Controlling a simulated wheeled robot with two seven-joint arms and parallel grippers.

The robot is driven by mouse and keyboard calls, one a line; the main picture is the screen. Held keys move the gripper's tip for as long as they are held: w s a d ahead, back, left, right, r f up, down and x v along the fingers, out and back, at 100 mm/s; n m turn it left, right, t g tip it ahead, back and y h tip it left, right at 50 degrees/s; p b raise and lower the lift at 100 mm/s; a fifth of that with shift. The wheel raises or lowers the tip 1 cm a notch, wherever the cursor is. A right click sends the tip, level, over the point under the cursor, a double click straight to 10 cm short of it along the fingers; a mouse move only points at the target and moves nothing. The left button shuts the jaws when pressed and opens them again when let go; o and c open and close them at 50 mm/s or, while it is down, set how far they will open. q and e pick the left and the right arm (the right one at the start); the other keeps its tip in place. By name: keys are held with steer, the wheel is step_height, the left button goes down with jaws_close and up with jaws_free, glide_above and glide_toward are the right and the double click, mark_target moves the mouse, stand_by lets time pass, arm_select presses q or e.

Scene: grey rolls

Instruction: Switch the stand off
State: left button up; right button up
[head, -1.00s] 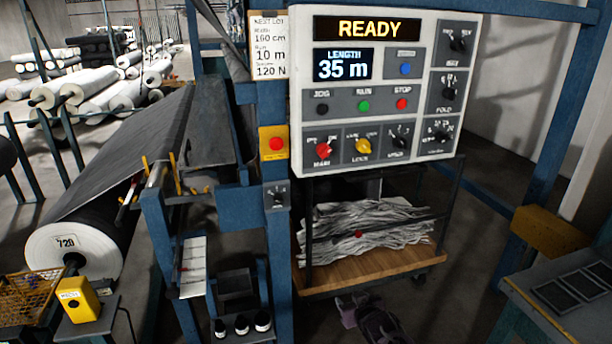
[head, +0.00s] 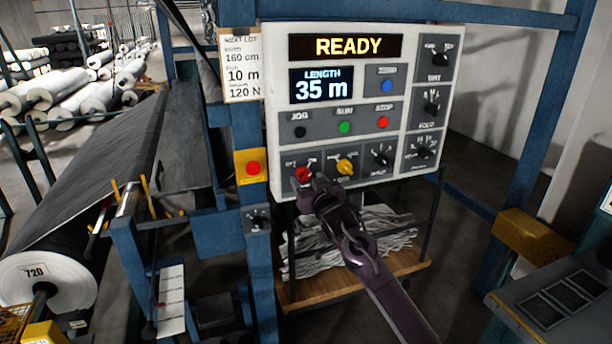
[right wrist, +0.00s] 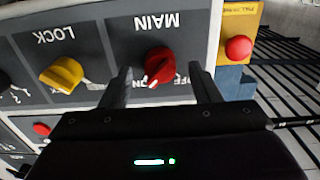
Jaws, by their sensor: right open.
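The control panel (head: 278,120) of the stand shows READY and LENGTH 35 m. Its red MAIN knob (head: 303,175) is at the lower left, and it also shows in the right wrist view (right wrist: 160,64) with its white mark near the ON/OFF lettering. My right gripper (head: 312,188) is at the panel's lower edge, partly over the red knob. In the right wrist view my right gripper (right wrist: 163,82) is open, with a finger on either side below the knob; contact cannot be told. The left gripper is not in view.
The yellow LOCK knob (head: 344,166) is just right of the red one. A red button on a yellow plate (head: 246,180) is at the left. A cart with crumpled cloth (head: 390,236) stands below the panel. A yellow block (head: 535,236) is at the right.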

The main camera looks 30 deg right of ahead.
steer(key=shift+x, duration=0.75)
steer(key=shift+c, duration=0.2)
steer(key=c, duration=0.9)
steer(key=shift+c, duration=0.2)
